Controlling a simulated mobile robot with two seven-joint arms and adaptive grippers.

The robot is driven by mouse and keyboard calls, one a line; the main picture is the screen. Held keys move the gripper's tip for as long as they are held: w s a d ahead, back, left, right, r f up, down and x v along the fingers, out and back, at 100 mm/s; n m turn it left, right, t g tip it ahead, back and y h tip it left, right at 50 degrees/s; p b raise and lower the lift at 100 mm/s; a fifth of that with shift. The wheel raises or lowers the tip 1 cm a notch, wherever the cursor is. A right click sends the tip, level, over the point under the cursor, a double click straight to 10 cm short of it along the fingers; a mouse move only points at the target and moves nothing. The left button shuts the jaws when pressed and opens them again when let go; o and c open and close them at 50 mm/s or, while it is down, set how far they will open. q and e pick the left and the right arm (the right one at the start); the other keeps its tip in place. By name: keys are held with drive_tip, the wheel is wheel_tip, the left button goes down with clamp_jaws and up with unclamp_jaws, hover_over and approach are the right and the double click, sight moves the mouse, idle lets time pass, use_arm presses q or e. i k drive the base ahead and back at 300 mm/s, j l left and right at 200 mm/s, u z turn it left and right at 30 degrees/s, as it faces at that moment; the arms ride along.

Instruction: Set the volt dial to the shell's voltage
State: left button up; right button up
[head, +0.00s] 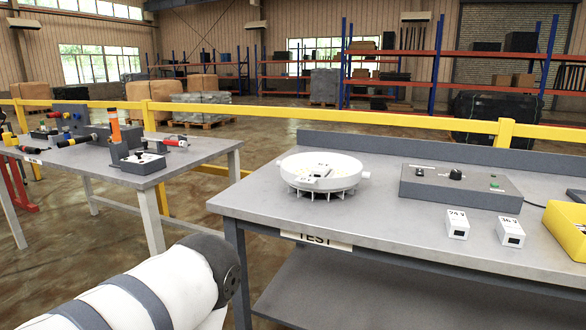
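A white round shell (320,171) sits on the test table, on a finned base, with a small white label-like piece inside it. Any voltage marking on it is too small to read. A grey control box (461,193) stands to its right. On its top are a black dial knob (455,174), a smaller dark part (418,171) and a green part (494,184). The knob's setting cannot be read. Part of my white arm shows at the lower left. Neither gripper is in view.
White blocks marked 24 V (457,224) and 36 V (510,232) stand in front of the control box. A yellow bin (566,232) is at the right edge. The grey test table (360,228) is clear at the front left. A second table (88,161) holds several parts.

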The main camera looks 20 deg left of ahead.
sight(455, 175)
drive_tip(key=i+j, duration=0.35)
drive_tip(key=j, duration=0.15)
drive_tip(key=i+j, duration=0.35)
drive_tip(key=j, duration=0.15)
drive_tip(key=i+j, duration=0.35)
drive_tip(key=j, duration=0.15)
drive_tip(key=i+l+z, duration=0.25)
drive_tip(key=l, duration=0.2)
drive_tip(key=i+l+z, duration=0.25)
drive_tip(key=l, duration=0.2)
drive_tip(key=j+u, duration=0.25)
drive_tip(key=j, duration=0.25)
drive_tip(key=i+j+u, duration=0.25)
drive_tip(key=j, duration=0.25)
drive_tip(key=k, duration=0.1)
